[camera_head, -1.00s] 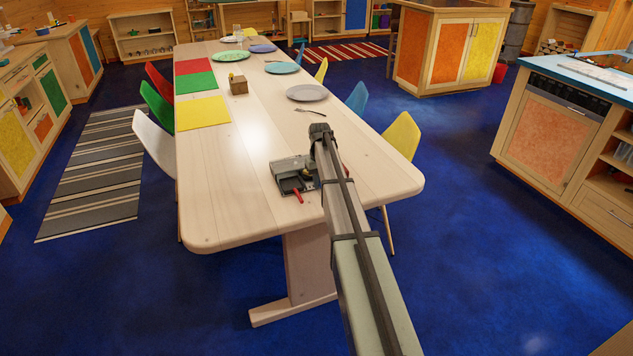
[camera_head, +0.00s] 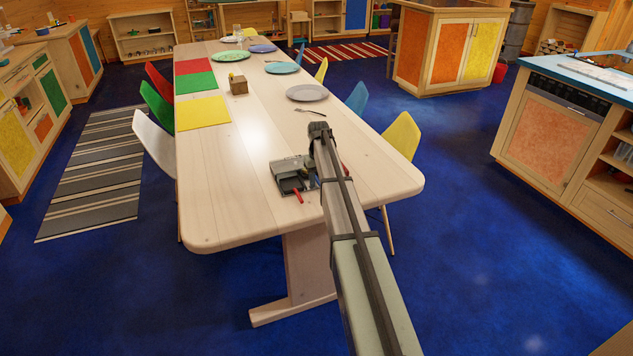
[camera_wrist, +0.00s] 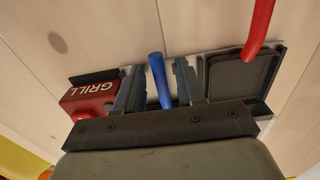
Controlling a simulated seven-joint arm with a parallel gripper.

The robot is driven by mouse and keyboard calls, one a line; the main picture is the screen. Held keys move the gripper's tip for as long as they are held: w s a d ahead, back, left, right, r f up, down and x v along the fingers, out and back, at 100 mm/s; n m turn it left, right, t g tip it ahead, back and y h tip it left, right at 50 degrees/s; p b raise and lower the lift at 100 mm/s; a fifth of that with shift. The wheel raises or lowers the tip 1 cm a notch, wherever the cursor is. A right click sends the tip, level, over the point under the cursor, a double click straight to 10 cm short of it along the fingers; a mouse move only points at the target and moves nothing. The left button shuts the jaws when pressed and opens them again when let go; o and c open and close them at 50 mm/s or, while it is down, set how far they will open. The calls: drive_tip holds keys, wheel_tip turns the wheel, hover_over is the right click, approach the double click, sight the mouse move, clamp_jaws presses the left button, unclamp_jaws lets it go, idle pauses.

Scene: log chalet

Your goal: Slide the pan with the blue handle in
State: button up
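My gripper (camera_wrist: 157,78) is open in the wrist view, with one dark finger on each side of the blue handle (camera_wrist: 160,82). A gap shows between the handle and each finger. The blue handle's own pan is hidden behind my gripper. To the right is a dark square pan (camera_wrist: 240,76) with a red handle (camera_wrist: 260,28). The red housing marked GRILL (camera_wrist: 92,98) is to the left. In the head view the grill (camera_head: 288,168) sits on the table near its front end. My arm hides the fingertips and the blue handle there.
The long wooden table (camera_head: 230,190) holds a grey plate (camera_head: 307,93), a fork (camera_head: 311,112), a wooden box (camera_head: 238,86) and coloured placemats farther back. Chairs line both sides, including a yellow one (camera_head: 403,135) at right. The tabletop left of the grill is clear.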

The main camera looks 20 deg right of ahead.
drive_tip(key=shift+r, duration=0.15)
drive_tip(key=shift+r, duration=2.9)
